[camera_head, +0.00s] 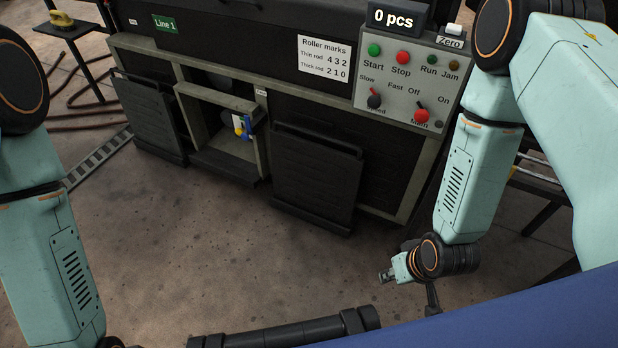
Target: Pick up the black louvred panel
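Two black louvred panels stand at the foot of the machine's front. One panel (317,178) is right of the open bay, slightly tilted, with its lower edge near the floor. The other panel (146,117) is left of the bay; I cannot tell whether either is fixed or loose. My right gripper (410,278) is low over the floor, right of the right panel and apart from both. It is small and partly hidden by its wrist, so its opening is unclear. My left arm runs down the left edge, and its gripper is out of the frame.
A control panel (411,80) with buttons is at upper right. A metal ladder-like strip (98,158) and brown hoses lie at left. The floor (210,245) before the panels is clear.

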